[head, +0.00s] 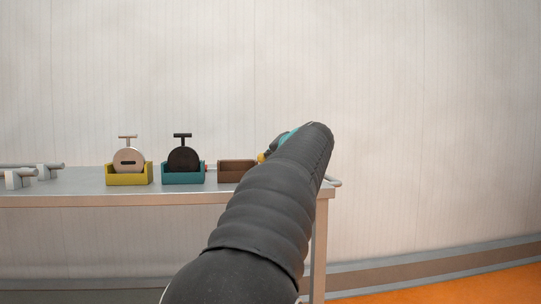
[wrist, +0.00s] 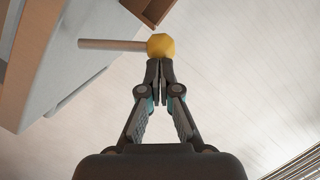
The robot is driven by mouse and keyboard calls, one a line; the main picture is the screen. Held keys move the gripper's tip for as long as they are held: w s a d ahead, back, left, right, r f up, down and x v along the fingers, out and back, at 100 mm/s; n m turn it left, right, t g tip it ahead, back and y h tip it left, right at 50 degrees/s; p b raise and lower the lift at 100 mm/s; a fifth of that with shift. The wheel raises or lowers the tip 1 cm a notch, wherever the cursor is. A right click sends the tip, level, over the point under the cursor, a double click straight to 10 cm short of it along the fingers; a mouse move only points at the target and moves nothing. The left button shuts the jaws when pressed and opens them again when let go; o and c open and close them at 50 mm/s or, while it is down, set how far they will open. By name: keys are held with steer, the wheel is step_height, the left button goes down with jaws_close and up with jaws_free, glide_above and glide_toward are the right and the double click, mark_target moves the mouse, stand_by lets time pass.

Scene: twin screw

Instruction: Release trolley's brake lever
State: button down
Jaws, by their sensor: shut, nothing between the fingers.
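The brake lever shows in the wrist view as a pale rod (wrist: 108,44) ending in a yellow ball knob (wrist: 161,46). The rod points left toward the trolley (wrist: 60,60). My gripper (wrist: 158,68) is shut and empty, its fingertips right at the near side of the knob; I cannot tell whether they touch it. In the head view a bit of the yellow knob (head: 261,157) shows at the right end of the trolley (head: 85,188). My dark arm hides most of the lever and the fingers there.
On the trolley stand a yellow-green tray (head: 129,180) and a teal tray (head: 183,178), each holding a round disc with a T-handle. A brown tray (head: 236,172) is close to the lever. Grey handles (head: 17,178) lie at far left. The space right of the trolley is clear.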

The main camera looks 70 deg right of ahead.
steer(key=s+d+r+v, duration=0.1)
steer(key=v, duration=1.1)
steer(key=shift+s+r, duration=0.4)
steer(key=shift+s, duration=0.1)
steer(key=shift+d+p, duration=0.15)
steer(key=shift+p, duration=0.15)
